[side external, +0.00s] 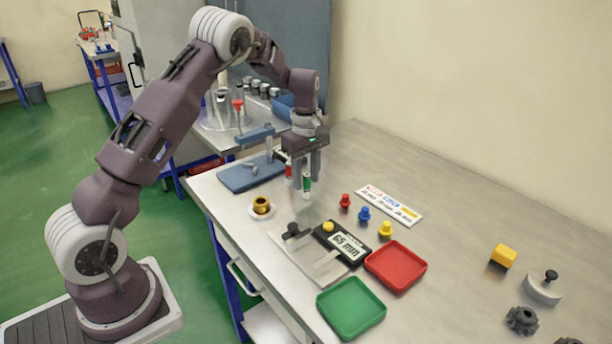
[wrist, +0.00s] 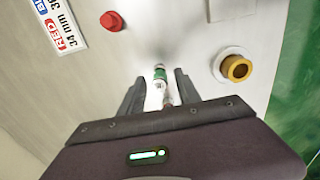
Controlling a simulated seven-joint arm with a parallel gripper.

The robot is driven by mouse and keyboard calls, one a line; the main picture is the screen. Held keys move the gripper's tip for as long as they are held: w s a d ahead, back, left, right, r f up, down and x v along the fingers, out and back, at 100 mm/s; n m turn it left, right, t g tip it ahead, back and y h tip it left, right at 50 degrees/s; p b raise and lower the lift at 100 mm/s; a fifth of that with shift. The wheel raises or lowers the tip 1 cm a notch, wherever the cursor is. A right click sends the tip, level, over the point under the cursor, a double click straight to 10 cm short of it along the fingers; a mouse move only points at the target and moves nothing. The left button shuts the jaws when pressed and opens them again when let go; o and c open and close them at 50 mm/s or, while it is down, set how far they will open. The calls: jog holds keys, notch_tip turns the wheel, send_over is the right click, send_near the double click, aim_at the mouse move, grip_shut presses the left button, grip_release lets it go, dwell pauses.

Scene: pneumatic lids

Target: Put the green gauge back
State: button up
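The green gauge (side external: 307,185) is a small, slim cylinder with a green band and pale end. In the side view it is roughly upright at my fingertips, its lower end below them. In the wrist view the green gauge (wrist: 160,75) lies between my two dark fingers. My gripper (side external: 304,170) points down over the left part of the bench; in the wrist view my gripper (wrist: 160,88) has a finger on each side of the gauge. Whether the fingers touch it is unclear. A similar red piece (side external: 289,173) shows just left of it, partly hidden by my gripper.
A blue plate (side external: 240,178) with a post lies left of my gripper. A gold ring (side external: 262,204) sits on a white disc. Nearer are a display reading 65 mm (side external: 348,244), coloured plugs (side external: 364,213), a label strip (side external: 391,206), a red tray (side external: 396,266) and a green tray (side external: 351,307).

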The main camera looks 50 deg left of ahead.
aim_at(306, 175)
jog(key=s+d+r+m+t, duration=0.1)
jog(key=s+d+r, duration=0.1)
jog(key=r, duration=0.7)
jog(key=s+d+r+m, duration=0.2)
jog(key=r, duration=0.7)
jog(key=s+d+r+m+t, duration=0.2)
jog(key=s+d+r+m, duration=0.35)
jog(key=s, duration=0.45)
jog(key=s+d+f+m+t, duration=0.1)
jog(key=s+d+f+m, duration=0.1)
jog(key=s, duration=0.7)
jog(key=s+d+f+m+t, duration=0.1)
jog(key=s+d+f+m, duration=0.1)
jog(key=s+d+m, duration=0.3)
jog(key=s+m, duration=0.2)
jog(key=s, duration=0.2)
jog(key=shift+f+t, duration=0.2)
jog(key=shift+t, duration=0.1)
